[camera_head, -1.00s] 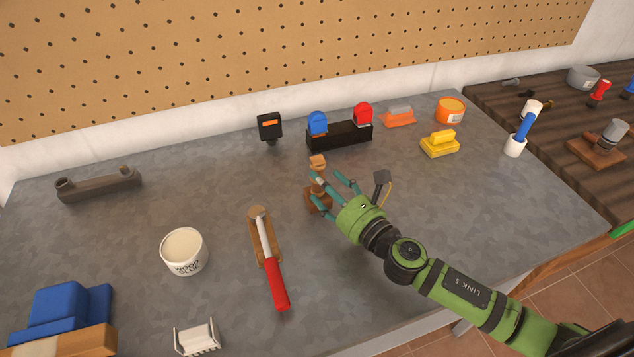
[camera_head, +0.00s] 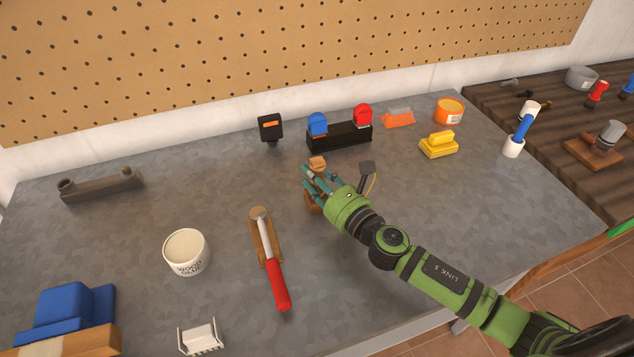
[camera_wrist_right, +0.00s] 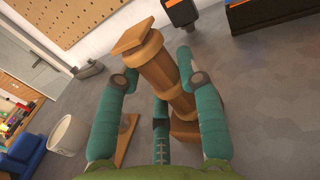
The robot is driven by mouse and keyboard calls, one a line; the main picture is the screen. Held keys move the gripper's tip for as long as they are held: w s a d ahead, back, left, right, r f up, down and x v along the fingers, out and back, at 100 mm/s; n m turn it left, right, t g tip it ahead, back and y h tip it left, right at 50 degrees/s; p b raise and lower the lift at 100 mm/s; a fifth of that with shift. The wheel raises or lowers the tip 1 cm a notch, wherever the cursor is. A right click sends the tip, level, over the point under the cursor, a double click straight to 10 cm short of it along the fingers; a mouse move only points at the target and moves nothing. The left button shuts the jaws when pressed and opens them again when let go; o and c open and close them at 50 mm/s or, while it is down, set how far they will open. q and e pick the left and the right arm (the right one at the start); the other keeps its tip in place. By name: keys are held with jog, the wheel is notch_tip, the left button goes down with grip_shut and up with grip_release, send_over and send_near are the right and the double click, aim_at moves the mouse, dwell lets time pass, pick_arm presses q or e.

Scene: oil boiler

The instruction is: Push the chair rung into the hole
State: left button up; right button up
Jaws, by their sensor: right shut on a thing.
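The turned wooden chair rung (camera_wrist_right: 158,62) has a square top and stands between the teal fingers of my right gripper (camera_head: 318,179). My right gripper (camera_wrist_right: 160,95) is shut on its shaft in the right wrist view. In the head view its square top (camera_head: 317,162) shows just beyond the fingers. A wooden block (camera_wrist_right: 186,128) is at the rung's lower end; it shows partly under the fingers in the head view (camera_head: 312,203). The hole is not visible, and I cannot tell how deep the rung sits. My left gripper is not in view.
A red-handled tool on a wooden piece (camera_head: 274,262) and a glue tub (camera_head: 186,252) stand to the left. A black rack with blue and red items (camera_head: 340,135) is behind. A yellow block (camera_head: 438,145) is to the right.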

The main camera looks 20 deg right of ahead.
aim_at(316, 163)
jog(key=shift+r, duration=0.5)
notch_tip(316, 163, up, 4)
jog(key=shift+d+f+p, duration=0.1)
jog(key=shift+p, duration=0.75)
jog(key=s+d+r+b, duration=0.3)
jog(key=s+d+r, duration=0.2)
jog(key=d, duration=0.5)
jog(key=shift+s+r+b, duration=0.15)
jog(key=shift+r+b, duration=0.15)
jog(key=shift+r, duration=0.35)
jog(key=shift+f, duration=0.1)
